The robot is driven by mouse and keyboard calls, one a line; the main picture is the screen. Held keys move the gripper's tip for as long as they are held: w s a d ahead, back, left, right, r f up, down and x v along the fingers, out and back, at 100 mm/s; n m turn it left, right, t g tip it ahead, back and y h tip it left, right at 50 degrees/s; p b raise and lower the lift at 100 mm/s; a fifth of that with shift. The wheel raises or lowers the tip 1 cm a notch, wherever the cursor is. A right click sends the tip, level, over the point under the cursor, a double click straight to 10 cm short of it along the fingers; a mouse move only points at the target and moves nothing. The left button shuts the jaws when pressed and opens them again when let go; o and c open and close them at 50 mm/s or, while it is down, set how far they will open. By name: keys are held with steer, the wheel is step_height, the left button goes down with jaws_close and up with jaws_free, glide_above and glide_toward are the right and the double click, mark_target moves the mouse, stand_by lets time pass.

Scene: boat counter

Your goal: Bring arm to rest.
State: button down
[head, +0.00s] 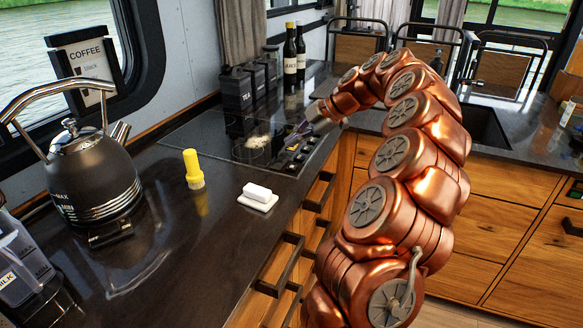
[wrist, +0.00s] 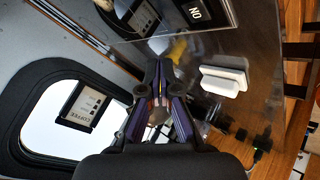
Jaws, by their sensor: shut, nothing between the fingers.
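My gripper (head: 303,130) is in the head view at the end of my copper-coloured arm, which arches up and over to the left. It is over the dark cooktop (head: 180,134), apart from the objects on the counter. In the wrist view my gripper (wrist: 158,72) has its dark, purple-edged fingers together with nothing between them. A white block on a white dish (head: 258,197) lies on the counter; it also shows in the wrist view (wrist: 224,80). A yellow bottle (head: 193,170) stands left of it.
A black kettle (head: 92,178) stands at the left, below a framed coffee sign (head: 88,65). Dark canisters (head: 237,92) and two bottles (head: 290,55) stand at the back. A sink (head: 485,125) is at right. Wooden drawers (head: 540,240) lie below the counter. Open counter (head: 165,262) lies in front.

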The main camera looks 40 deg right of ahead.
stand_by(0.5)
steer(key=s+a+r+m+g+p, duration=0.15)
steer(key=s+a, duration=0.25)
steer(key=a, duration=0.5)
steer(key=s+a+r+m+g+h+p, duration=0.15)
steer(key=s+a, duration=0.25)
steer(key=a, duration=0.5)
steer(key=s+a+r+m+g+y+p, duration=0.1)
steer(key=s+a+m+g, duration=0.2)
steer(key=a, duration=0.5)
steer(key=s+f+m+g+h+p, duration=0.1)
steer(key=s+f+m+h, duration=0.1)
steer(key=s, duration=0.6)
steer(key=s+a+f+m+h+p, duration=0.1)
steer(key=s+f+m, duration=0.1)
steer(key=s+m, duration=0.3)
steer(key=s+f+m+g+h+p, duration=0.1)
steer(key=s+m, duration=0.3)
steer(key=s, duration=0.8)
steer(key=shift+a+f+g+h+p, duration=0.3)
steer(key=shift+f+h+p, duration=0.25)
steer(key=shift+f+h, duration=0.35)
